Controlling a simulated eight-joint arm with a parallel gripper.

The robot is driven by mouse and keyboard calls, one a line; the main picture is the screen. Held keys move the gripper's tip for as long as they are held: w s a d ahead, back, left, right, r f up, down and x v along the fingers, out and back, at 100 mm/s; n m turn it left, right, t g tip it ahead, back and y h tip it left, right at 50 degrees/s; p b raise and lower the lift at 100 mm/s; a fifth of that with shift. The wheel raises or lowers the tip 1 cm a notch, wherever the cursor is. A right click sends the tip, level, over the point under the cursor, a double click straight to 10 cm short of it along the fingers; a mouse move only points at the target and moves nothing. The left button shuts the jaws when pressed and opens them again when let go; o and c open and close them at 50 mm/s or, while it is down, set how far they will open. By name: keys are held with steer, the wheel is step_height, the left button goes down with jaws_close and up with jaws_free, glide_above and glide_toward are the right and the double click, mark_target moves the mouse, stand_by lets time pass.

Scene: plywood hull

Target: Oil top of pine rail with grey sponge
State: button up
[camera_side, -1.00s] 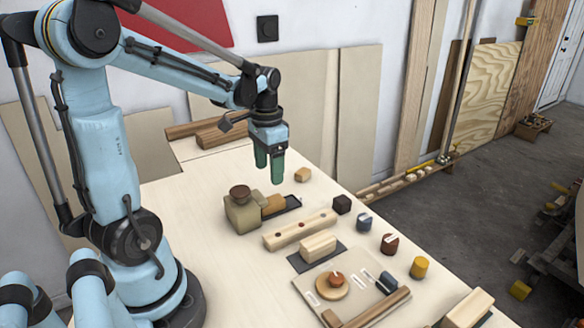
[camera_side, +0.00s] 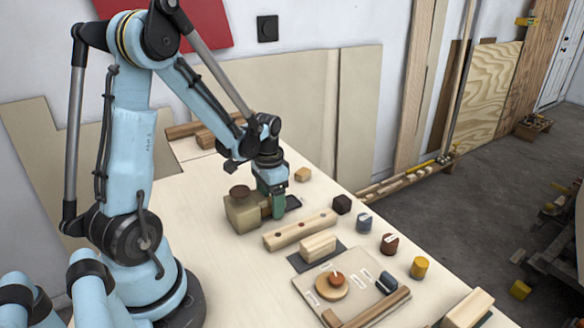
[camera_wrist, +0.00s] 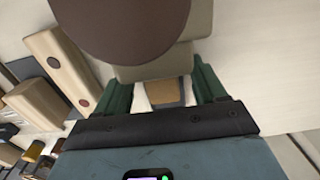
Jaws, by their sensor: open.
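A pale block (camera_side: 318,246) lies on a dark mat in front of the rail. A board (camera_side: 312,292) with a round wooden piece is at the front. Several small coloured blocks, including a yellow one (camera_side: 419,267), line the right edge. The table's left front is clear.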

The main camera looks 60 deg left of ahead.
steer(key=c, duration=1.1)
steer(key=shift+w, duration=0.15)
steer(key=shift+w, duration=1.45)
steer(key=shift+c, duration=0.2)
steer(key=o, duration=1.1)
steer(key=shift+d, duration=0.1)
step_height(320, 180, up, 12)
steer(key=shift+r, duration=0.1)
